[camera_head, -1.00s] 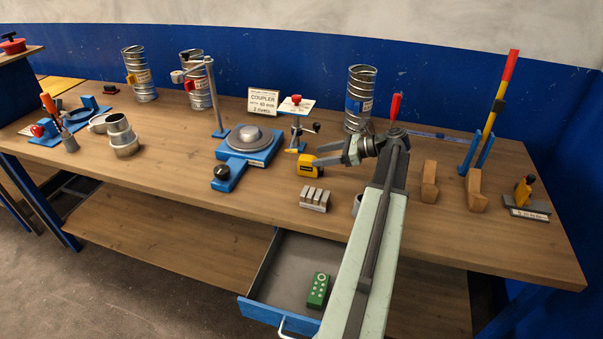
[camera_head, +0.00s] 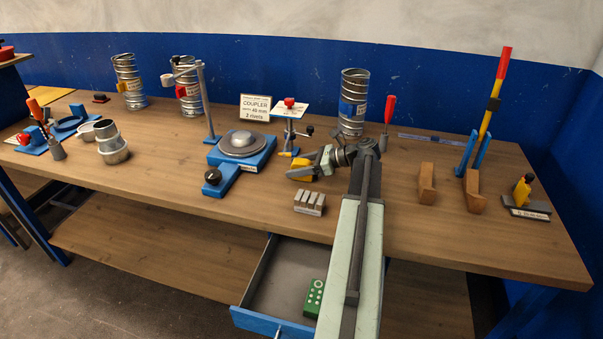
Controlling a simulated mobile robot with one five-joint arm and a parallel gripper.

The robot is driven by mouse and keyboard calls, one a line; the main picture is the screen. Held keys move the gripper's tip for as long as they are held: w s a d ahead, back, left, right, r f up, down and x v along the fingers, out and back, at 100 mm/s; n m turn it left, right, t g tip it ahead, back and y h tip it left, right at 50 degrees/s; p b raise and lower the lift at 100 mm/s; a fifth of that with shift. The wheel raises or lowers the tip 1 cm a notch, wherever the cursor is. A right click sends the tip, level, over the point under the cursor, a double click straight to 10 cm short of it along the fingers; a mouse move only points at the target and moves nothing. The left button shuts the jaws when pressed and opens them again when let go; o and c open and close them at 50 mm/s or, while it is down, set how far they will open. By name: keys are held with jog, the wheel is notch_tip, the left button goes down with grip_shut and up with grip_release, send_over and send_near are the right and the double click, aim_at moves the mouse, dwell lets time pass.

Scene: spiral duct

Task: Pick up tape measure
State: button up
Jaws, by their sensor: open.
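The yellow and black tape measure (camera_head: 301,164) lies on the workbench, right of the blue turntable fixture. My gripper (camera_head: 306,168) reaches in from the right, with its grey fingers pointing left at the tape measure. The jaws are open. A finger passes in front of the tape measure and hides part of it. I cannot tell whether the fingers touch it or stand on both sides of it.
A grey slotted block (camera_head: 310,203) sits just in front of the gripper. The blue turntable fixture (camera_head: 241,150) is to the left. A small stand with a red knob (camera_head: 289,103) is behind. Wooden blocks (camera_head: 426,184) stand to the right. An open drawer (camera_head: 262,318) juts out below.

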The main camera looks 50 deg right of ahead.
jog(key=shift+w+a+f, duration=0.3)
jog(key=shift+w+a, duration=0.05)
jog(key=shift+w, duration=0.15)
grip_shut()
jog(key=shift+r, duration=0.1)
